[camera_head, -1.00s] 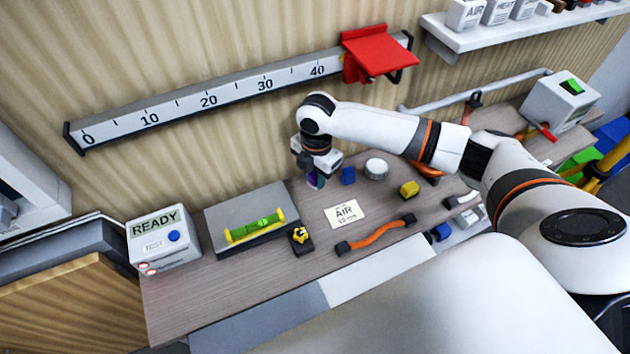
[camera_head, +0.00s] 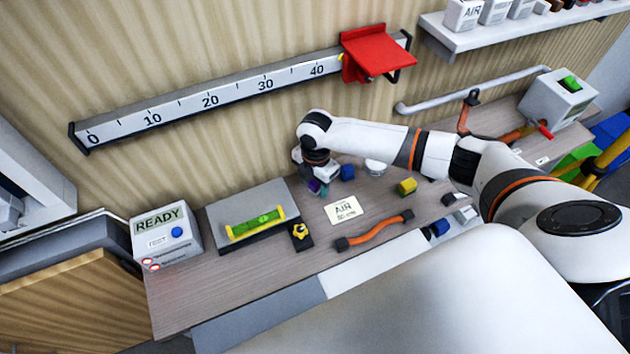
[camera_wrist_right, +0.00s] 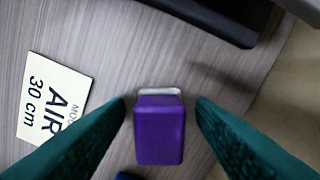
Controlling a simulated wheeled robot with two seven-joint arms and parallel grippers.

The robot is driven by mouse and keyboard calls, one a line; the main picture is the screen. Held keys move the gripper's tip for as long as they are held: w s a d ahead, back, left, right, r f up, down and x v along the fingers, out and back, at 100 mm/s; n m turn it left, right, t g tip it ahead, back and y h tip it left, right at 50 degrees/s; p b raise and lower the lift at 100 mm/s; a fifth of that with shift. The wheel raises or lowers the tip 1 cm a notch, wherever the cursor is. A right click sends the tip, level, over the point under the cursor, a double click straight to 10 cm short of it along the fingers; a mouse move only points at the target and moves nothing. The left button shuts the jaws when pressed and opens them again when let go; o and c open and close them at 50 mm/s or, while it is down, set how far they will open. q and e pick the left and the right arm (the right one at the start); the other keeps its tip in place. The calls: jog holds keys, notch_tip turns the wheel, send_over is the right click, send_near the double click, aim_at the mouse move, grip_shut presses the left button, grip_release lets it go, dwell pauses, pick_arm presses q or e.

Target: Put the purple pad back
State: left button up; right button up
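The purple pad (camera_wrist_right: 160,132) shows in the right wrist view as an upright-looking block with a pale strip at its far edge. My right gripper (camera_wrist_right: 161,100) is open, its two teal fingers on either side of the pad with a narrow gap at each side. In the head view my right gripper (camera_head: 318,183) is low over the back of the bench, and a bit of purple (camera_head: 314,186) shows under it. Whether the pad rests on the bench is hard to tell. My left gripper is not in view.
A blue block (camera_head: 347,172) and a white round piece (camera_head: 375,167) stand just right of the gripper. An AIR card (camera_head: 341,210) lies in front.

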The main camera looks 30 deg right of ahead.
jog(key=shift+r, duration=0.1)
jog(key=shift+d+r+b, duration=0.1)
jog(key=shift+r+b, duration=0.55)
jog(key=shift+r, duration=3.2)
jog(key=shift+f, duration=0.1)
